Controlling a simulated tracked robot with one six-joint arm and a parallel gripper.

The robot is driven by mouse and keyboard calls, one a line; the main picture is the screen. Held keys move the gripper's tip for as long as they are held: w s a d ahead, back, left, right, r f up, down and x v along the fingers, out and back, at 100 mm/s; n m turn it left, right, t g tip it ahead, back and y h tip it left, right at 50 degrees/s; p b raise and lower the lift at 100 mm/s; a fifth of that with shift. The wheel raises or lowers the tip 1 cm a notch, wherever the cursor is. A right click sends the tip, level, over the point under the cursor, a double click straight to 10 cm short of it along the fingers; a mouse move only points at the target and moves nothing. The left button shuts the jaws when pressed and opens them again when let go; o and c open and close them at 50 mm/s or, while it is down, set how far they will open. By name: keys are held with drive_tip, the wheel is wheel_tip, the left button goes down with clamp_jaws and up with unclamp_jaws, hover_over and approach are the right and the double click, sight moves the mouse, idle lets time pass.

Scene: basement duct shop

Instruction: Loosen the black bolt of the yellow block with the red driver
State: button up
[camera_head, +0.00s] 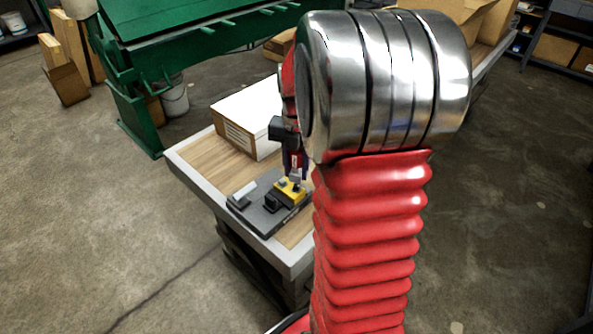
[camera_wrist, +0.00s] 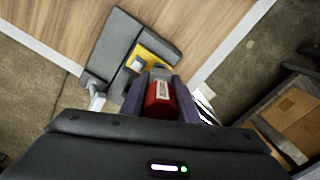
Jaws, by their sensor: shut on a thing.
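The yellow block (camera_head: 290,194) sits on a dark grey plate (camera_head: 262,219) on the bench; it also shows in the wrist view (camera_wrist: 152,45). My gripper (camera_wrist: 159,84) is shut on the red driver (camera_wrist: 160,100), with one dark finger on each side of its handle. In the head view my gripper (camera_head: 295,166) is right above the yellow block and partly behind my arm. The driver points down at the block. I cannot make out the black bolt, and I cannot tell whether the driver's tip touches it.
A white box (camera_head: 238,125) stands on the wooden bench (camera_head: 190,150) behind the plate. A green machine (camera_head: 150,85) stands behind the bench, with a white bucket (camera_head: 175,98) near it. Cardboard boxes (camera_wrist: 297,117) show at the right of the wrist view. The floor left of the bench is clear.

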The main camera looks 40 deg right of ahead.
drive_tip(key=shift+r, duration=0.6)
drive_tip(key=o, duration=0.4)
drive_tip(key=c, duration=0.4)
drive_tip(key=shift+w+a+r+m, duration=0.1)
drive_tip(key=shift+w+a+m, duration=0.1)
drive_tip(key=shift+w+m, duration=0.15)
drive_tip(key=w+a+r+m, duration=0.4)
drive_tip(key=w+a+m, duration=0.6)
drive_tip(key=a, duration=0.2)
drive_tip(key=w+a+r+m, duration=0.5)
drive_tip(key=w+a+m, duration=0.5)
drive_tip(key=a+m, duration=0.1)
drive_tip(key=shift+w+a+r, duration=0.3)
drive_tip(key=shift+w+a, duration=0.05)
drive_tip(key=shift+a, duration=0.05)
drive_tip(key=shift+s, duration=0.1)
